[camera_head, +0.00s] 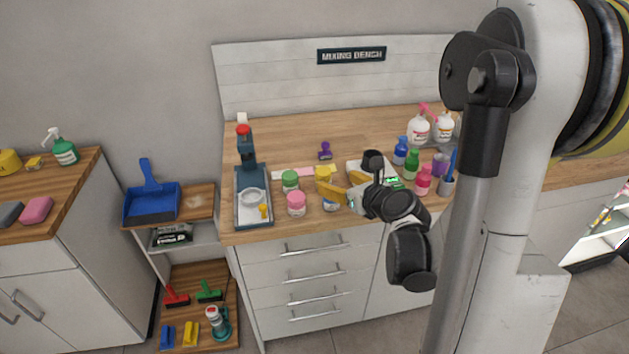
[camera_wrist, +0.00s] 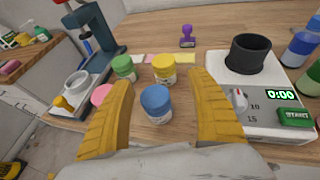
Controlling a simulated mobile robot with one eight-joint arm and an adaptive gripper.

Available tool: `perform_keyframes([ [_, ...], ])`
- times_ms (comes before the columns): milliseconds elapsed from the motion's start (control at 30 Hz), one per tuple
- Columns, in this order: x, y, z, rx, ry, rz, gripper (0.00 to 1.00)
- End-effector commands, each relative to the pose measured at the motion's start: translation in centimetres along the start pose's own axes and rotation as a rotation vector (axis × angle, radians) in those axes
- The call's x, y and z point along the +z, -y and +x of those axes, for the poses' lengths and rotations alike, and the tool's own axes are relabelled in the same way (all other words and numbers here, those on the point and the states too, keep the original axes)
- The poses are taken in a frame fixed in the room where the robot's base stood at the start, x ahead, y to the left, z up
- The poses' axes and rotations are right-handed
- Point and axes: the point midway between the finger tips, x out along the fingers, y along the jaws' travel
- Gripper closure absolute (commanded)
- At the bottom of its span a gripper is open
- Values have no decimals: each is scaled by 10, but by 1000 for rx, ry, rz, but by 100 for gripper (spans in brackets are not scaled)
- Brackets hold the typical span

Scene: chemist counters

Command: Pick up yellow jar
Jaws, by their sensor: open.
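The yellow jar (camera_wrist: 164,68) stands upright on the wooden counter in the wrist view, behind a blue-lidded jar (camera_wrist: 157,104). In the head view the yellow jar (camera_head: 322,172) shows just behind my gripper (camera_head: 339,187). My gripper, with yellow fingers, also shows in the wrist view (camera_wrist: 163,88). It is open and empty, its fingers spread to either side of the blue jar, with the yellow jar farther ahead between them. A green-lidded jar (camera_wrist: 123,67) and a pink-lidded jar (camera_wrist: 102,95) stand to the left; the left finger partly covers the pink one.
A scale (camera_wrist: 272,118) with a dark bowl (camera_wrist: 248,54) stands close on the right. A dark press-like device (camera_head: 252,190) stands on the left. A purple stamp (camera_wrist: 187,36) is behind the jars. Several bottles (camera_head: 411,163) stand at the right.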

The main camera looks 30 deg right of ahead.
Motion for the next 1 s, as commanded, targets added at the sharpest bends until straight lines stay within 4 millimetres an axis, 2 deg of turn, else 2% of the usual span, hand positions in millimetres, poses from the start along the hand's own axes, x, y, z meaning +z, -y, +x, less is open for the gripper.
perform_keyframes([
  [200, -2, -1, 38, 3, 0, -3, 34],
  [367, 0, 1, 55, 1, 0, -4, 34],
  [600, 3, 5, 91, 2, 0, -5, 34],
  [700, 4, 6, 98, 1, 0, -4, 34],
  [933, 6, 6, 99, 0, 0, -4, 34],
  [967, 6, 6, 99, 0, 0, -4, 41],
  [1000, 6, 6, 99, 0, 0, -4, 54],
])
